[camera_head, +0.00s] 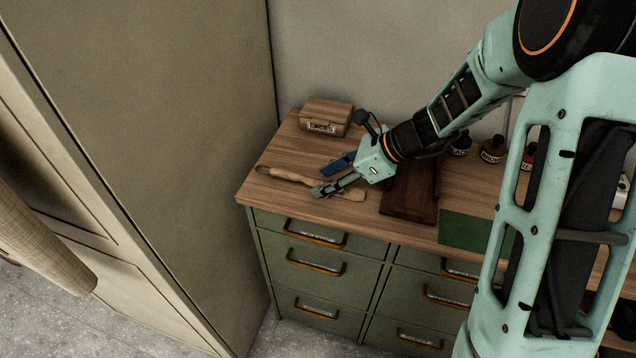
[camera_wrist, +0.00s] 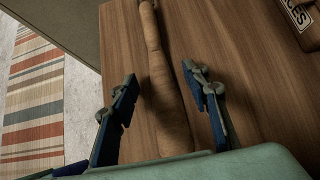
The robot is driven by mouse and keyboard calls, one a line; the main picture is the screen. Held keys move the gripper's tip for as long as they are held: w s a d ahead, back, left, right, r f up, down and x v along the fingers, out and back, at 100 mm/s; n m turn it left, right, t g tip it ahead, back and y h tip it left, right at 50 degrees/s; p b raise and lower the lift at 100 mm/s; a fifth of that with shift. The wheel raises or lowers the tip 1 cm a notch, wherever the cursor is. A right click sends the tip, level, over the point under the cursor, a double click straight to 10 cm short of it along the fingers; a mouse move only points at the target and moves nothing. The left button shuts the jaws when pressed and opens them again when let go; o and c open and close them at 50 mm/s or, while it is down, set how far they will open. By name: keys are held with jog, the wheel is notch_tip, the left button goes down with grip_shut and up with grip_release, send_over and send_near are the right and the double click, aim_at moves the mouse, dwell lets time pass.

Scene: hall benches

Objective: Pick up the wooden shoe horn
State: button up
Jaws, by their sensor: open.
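The wooden shoe horn (camera_head: 283,174) lies on the wooden bench top, long and light brown, near its left end. In the wrist view the shoe horn (camera_wrist: 163,75) runs from the top edge down between the fingers, and its lower end is hidden behind my gripper's body. My gripper (camera_head: 322,190) is over the bench at the shoe horn's right part. In the wrist view my gripper (camera_wrist: 163,88) is open, with one blue-padded finger on each side of the shoe horn and gaps to both. I cannot tell its exact height above the wood.
A wooden box with a label (camera_head: 326,115) stands at the back left of the bench top (camera_head: 262,196). A dark brown board (camera_head: 408,204), small bottles (camera_head: 492,150) and a green mat (camera_head: 462,232) are to the right. A tall cabinet stands left.

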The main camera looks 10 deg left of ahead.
grip_shut()
dwell(0.4)
